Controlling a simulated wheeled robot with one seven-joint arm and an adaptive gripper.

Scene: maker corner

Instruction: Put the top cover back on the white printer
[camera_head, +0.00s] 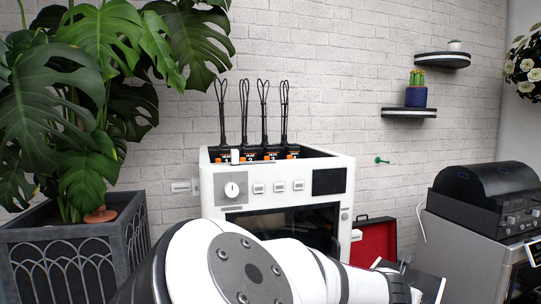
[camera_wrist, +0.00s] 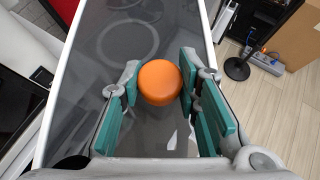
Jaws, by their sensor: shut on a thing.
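The white printer (camera_head: 300,200) stands against the brick wall in the middle of the head view. Its top is open, with several black units with orange labels and looped cables rising from inside. In the wrist view, the top cover (camera_wrist: 78,95) is a smoky grey see-through panel with a white rim and a round orange knob (camera_wrist: 160,82). My gripper (camera_wrist: 158,80) has its teal-padded fingers on both sides of that knob and is shut on it. In the head view my gripper (camera_head: 402,284) is at the lower right, partly hidden by my arm, which also covers the printer's lower front.
A large potted plant (camera_head: 85,245) stands left of the printer, its leaves reaching toward it. An open red case (camera_head: 375,241) is to the right. A grey and black machine (camera_head: 490,197) stands further right. Wall shelves (camera_head: 409,113) hang above. The wrist view shows wooden floor (camera_wrist: 285,110).

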